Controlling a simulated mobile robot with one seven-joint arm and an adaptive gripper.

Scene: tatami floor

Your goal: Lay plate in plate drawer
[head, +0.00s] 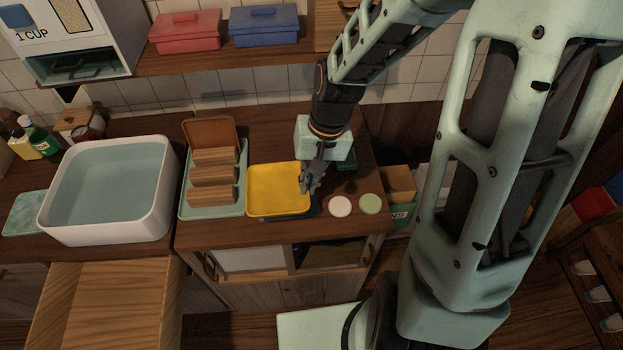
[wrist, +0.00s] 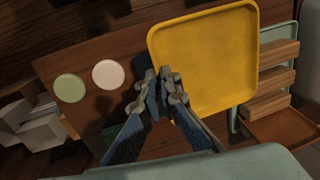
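The plate (head: 272,190) is a yellow square with a raised rim. It is over the counter right of the rack and also fills the upper middle of the wrist view (wrist: 205,60). My gripper (head: 308,187) is at its right rim in the head view. In the wrist view my gripper (wrist: 158,82) has one finger over the plate and the other outside its rim, closed on the edge. A wooden drawer (head: 60,310) stands pulled out at the lower left; its inside shows bare wood.
A mint rack (head: 240,207) with wooden slats stands left of the plate. A white basin of water (head: 160,225) is farther left. A white disc (head: 339,206) and a green disc (head: 370,204) lie to the right. A dark blue thing shows partly under the plate.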

